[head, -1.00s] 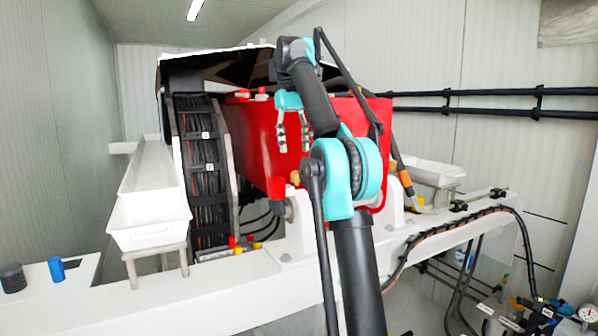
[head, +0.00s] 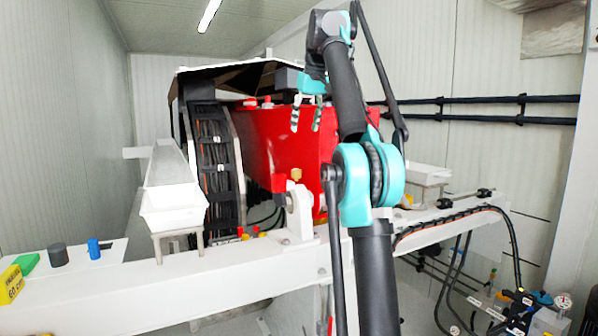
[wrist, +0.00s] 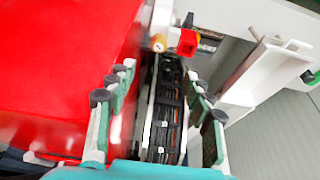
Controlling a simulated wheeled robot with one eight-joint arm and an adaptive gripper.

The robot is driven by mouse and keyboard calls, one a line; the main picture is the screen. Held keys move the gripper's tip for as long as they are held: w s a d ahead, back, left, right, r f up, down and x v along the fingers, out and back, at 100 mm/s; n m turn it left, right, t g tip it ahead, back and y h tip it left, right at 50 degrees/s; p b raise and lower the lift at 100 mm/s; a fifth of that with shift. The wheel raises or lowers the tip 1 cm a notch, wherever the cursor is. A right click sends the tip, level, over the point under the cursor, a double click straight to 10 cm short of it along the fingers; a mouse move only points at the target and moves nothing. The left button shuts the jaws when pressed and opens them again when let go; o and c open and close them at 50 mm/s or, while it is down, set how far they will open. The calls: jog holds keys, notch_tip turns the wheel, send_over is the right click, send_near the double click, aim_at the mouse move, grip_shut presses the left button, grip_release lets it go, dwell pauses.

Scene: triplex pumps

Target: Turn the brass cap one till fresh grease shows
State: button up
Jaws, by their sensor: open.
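A small brass-coloured cap (head: 296,174) sits on top of the white bearing block at the front of the red housing in the head view. A round brass-coloured piece also shows near the top of the wrist view (wrist: 159,42), beside a small red block; I cannot tell if it is the same cap. My gripper (head: 306,116) hangs in front of the red housing, above and apart from the cap. Its two fingers are spread and empty in the wrist view (wrist: 155,95), with the black cable track between and beyond them.
The red housing (head: 275,140) stands on a white beam (head: 190,285), with a cable track (head: 217,165) at its left. A white trough (head: 172,205) lies further left. A blue cylinder (head: 94,248), a dark cylinder (head: 58,255) and a yellow box (head: 11,284) stand at the left.

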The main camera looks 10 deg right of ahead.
aim_at(296, 170)
jog(key=x, duration=1.6)
jog(key=shift+w+a+f, duration=0.1)
jog(key=shift+w+f, duration=0.15)
jog(key=shift+f, duration=0.1)
jog(key=shift+c, duration=0.3)
jog(key=c, duration=1.1)
jog(key=shift+m, duration=0.4)
jog(key=m+h, duration=0.1)
jog(key=m, duration=0.1)
jog(key=m+h, duration=0.1)
jog(key=m, duration=0.2)
jog(key=shift+a+m, duration=0.25)
jog(key=shift+m, duration=0.05)
jog(key=m+h, duration=0.1)
jog(key=m, duration=0.2)
jog(key=m+h, duration=0.1)
jog(key=m, duration=0.2)
jog(key=shift+w+g, duration=0.1)
jog(key=shift+g, duration=0.2)
jog(key=shift+h, duration=0.3)
